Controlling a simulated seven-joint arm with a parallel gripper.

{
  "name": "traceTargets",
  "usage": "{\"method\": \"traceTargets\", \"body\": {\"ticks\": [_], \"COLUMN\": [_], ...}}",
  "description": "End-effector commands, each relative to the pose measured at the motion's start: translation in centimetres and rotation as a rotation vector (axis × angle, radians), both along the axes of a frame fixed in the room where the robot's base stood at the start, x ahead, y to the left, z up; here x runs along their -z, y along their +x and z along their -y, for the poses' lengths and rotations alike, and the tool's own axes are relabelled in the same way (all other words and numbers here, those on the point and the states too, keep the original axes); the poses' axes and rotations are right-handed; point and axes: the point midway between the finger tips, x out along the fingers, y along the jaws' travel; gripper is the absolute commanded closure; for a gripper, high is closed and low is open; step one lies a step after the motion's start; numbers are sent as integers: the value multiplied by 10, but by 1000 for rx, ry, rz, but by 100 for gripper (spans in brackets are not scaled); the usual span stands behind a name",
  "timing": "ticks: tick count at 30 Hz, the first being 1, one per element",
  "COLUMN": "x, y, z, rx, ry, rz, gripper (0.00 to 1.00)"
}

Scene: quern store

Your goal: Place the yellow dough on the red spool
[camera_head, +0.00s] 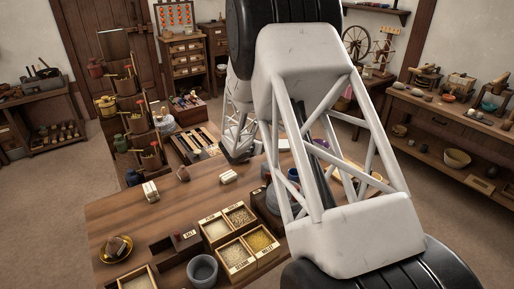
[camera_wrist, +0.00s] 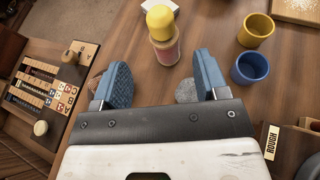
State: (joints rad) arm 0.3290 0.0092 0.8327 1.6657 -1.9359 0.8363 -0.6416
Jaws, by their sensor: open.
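In the wrist view a smooth yellow ball, the yellow dough (camera_wrist: 160,19), sits on the top end of the red spool (camera_wrist: 165,46). The spool is pinkish red with pale wooden ends and stands upright on the wooden table. My gripper (camera_wrist: 159,68) is open, with its two blue-grey fingers spread apart. The spool and dough are beyond the fingertips, between their lines, and no finger touches them. Nothing is held. In the head view my arm covers the middle of the table, and I cannot make out the dough or the spool there.
A yellow cup (camera_wrist: 255,30) and a blue cup (camera_wrist: 250,68) stand right of the spool. A grey rounded object (camera_wrist: 187,91) is partly hidden by the right finger. A board with pieces (camera_wrist: 44,88) lies left. Grain compartments (camera_head: 240,236) and a yellow bowl (camera_head: 103,256) are at the front.

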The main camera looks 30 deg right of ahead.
Motion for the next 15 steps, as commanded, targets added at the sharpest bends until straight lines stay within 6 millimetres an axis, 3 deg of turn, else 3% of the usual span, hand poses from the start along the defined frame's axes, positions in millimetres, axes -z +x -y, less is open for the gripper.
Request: {"method": "traceTargets", "body": {"ticks": [7,11,15], "x": [-21,-50,-89], "y": [-10,-26,-56], "z": [-10,-26,-52], "rx": [52,131,256], "ry": [36,93,187], "rz": [52,131,248], "gripper": [33,33,33]}}
